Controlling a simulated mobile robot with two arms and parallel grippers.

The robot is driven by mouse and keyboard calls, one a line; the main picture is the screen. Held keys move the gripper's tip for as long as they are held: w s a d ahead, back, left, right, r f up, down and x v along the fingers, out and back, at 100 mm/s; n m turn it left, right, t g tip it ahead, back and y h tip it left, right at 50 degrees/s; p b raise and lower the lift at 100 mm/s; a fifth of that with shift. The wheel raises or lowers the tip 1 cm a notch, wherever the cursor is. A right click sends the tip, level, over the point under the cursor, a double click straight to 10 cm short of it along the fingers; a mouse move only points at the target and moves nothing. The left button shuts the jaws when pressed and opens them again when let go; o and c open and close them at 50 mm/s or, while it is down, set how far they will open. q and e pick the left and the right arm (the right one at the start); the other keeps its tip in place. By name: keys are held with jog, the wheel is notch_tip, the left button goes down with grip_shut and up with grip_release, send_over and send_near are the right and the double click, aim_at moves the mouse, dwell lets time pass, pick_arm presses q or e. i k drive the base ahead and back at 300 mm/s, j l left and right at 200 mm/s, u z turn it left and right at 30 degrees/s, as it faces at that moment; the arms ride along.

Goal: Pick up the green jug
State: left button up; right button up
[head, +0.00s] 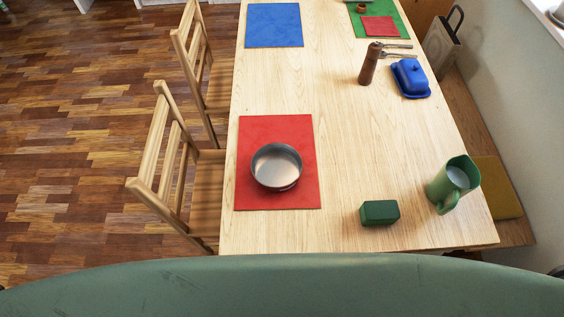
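The green jug (449,188) stands upright near the right front corner of the wooden table, in the head view. Its handle (447,203) faces toward me, and its inside looks pale. Nothing is touching it. Neither of my grippers shows in the head view, so I cannot see whether they are open or shut.
A green block (379,212) sits left of the jug. A metal pan (277,166) rests on a red mat (304,193). A pepper mill (369,64) and blue butter dish (410,78) stand farther back. The table's (364,140) middle is clear. Wooden chairs (165,160) line the left side.

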aim_at(459, 177)
jog(key=z, duration=0.5)
jog(key=l+z, duration=0.15)
jog(key=z, duration=0.35)
jog(key=l+z, duration=0.1)
jog(key=z, duration=0.4)
